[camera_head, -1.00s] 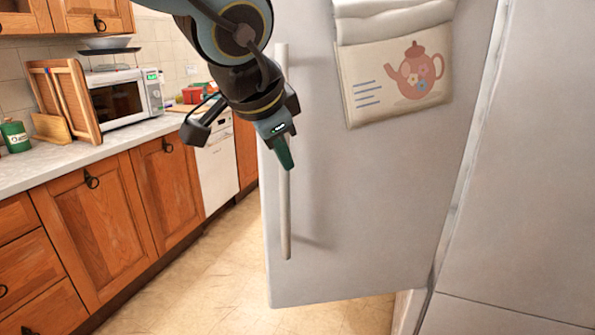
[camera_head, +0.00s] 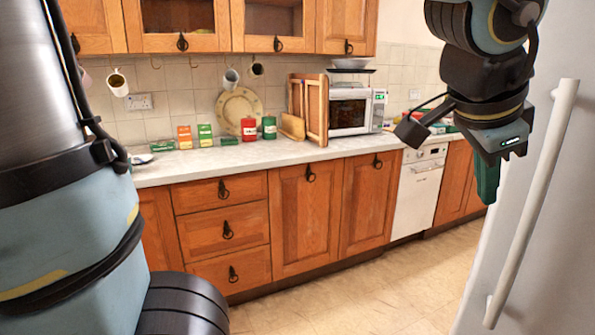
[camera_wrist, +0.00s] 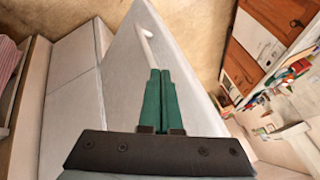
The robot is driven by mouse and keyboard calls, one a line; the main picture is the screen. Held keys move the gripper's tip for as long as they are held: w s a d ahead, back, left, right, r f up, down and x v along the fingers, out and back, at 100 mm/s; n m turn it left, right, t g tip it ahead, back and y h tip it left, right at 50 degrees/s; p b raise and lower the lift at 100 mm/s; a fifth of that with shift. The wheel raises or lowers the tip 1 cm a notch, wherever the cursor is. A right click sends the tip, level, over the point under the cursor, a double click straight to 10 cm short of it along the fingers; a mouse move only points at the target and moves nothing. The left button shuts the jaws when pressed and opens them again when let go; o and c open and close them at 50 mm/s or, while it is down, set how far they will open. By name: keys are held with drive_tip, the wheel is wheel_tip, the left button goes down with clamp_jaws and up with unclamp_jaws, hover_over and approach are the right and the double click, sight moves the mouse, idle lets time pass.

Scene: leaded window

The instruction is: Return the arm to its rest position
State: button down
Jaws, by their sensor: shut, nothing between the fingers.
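My arm hangs at the upper right of the head view. My gripper (camera_head: 487,178) points down, with its green fingers just left of the white fridge handle (camera_head: 535,200). The wrist view shows the fingers (camera_wrist: 160,98) pressed together with nothing between them. The fridge door (camera_head: 565,245) stands at the right edge of the head view. In the wrist view the door (camera_wrist: 95,115) juts out at an angle from the fridge body, with the handle (camera_wrist: 148,45) beyond the fingertips. Whether the fingers touch the door cannot be told.
Wooden cabinets (camera_head: 305,215) run under a counter (camera_head: 235,157). A microwave (camera_head: 350,110), a wooden rack (camera_head: 315,108), a red canister (camera_head: 249,129) and a plate (camera_head: 240,108) stand on it. A white dishwasher (camera_head: 412,195) is right of the cabinets. The floor (camera_head: 375,295) before them is clear.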

drive_tip(key=w+a+f+n+y, duration=0.4)
drive_tip(key=w+a+f+n, duration=0.6)
drive_tip(key=w+a, duration=0.45)
drive_tip(key=a+f+n+g, duration=0.1)
drive_tip(key=a+f+n, duration=0.3)
drive_tip(key=a, duration=0.5)
drive_tip(key=w+a+f+n+g+y, duration=0.1)
drive_tip(key=a+f+n, duration=0.3)
drive_tip(key=a, duration=0.6)
drive_tip(key=shift+f, duration=0.6)
